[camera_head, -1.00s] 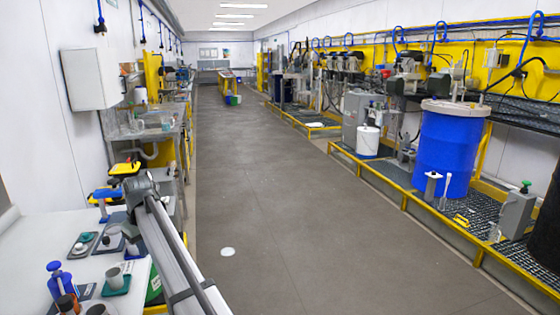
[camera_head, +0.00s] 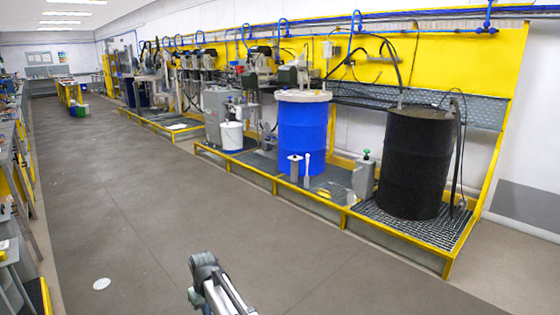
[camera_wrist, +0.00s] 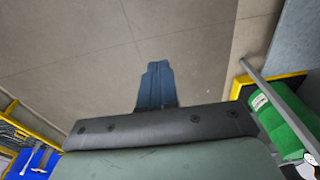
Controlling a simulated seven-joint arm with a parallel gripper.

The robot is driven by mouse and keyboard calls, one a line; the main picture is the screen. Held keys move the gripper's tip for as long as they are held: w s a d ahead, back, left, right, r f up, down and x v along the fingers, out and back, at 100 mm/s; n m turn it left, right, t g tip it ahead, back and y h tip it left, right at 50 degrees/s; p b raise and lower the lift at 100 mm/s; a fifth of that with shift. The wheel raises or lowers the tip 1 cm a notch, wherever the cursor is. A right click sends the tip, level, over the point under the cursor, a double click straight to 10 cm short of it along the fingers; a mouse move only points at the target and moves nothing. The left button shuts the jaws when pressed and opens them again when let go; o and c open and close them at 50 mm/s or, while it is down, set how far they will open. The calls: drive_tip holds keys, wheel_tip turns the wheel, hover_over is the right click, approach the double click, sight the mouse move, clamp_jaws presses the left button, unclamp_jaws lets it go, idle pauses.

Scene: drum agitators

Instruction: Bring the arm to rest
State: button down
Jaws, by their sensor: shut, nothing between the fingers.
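My gripper (camera_wrist: 158,68) shows in the wrist view as dark blue fingers pressed together, with nothing between them. It hangs over bare grey floor and touches nothing there. In the head view only a grey joint and link of my arm show at the bottom middle; the gripper itself is out of that picture.
A blue drum (camera_head: 302,135) and a black drum (camera_head: 415,165) stand on a yellow-edged grating platform (camera_head: 345,217) along the right wall. A green container (camera_wrist: 280,117) lies near a yellow edge in the wrist view. The grey aisle floor (camera_head: 140,200) is clear.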

drive_tip(key=s+d+f+m, duration=0.15)
drive_tip(key=d+f, duration=0.25)
drive_tip(key=d, duration=0.8)
drive_tip(key=s+d+f+m, duration=0.1)
drive_tip(key=d+f+m, duration=0.25)
drive_tip(key=d, duration=0.95)
drive_tip(key=s+d+f+m, duration=0.25)
drive_tip(key=s+d, duration=0.25)
drive_tip(key=d, duration=0.4)
drive_tip(key=s+d+f+m, duration=0.1)
drive_tip(key=s+d+f, duration=0.2)
drive_tip(key=s+d, duration=0.35)
drive_tip(key=s+f+g, duration=0.3)
drive_tip(key=s+f, duration=0.7)
drive_tip(key=s, duration=0.3)
drive_tip(key=s+d+f+g, duration=0.1)
drive_tip(key=s+f+g, duration=0.3)
drive_tip(key=s+f, duration=0.6)
drive_tip(key=s, duration=0.4)
drive_tip(key=shift+s+d+f+h, duration=0.25)
drive_tip(key=shift+h, duration=0.15)
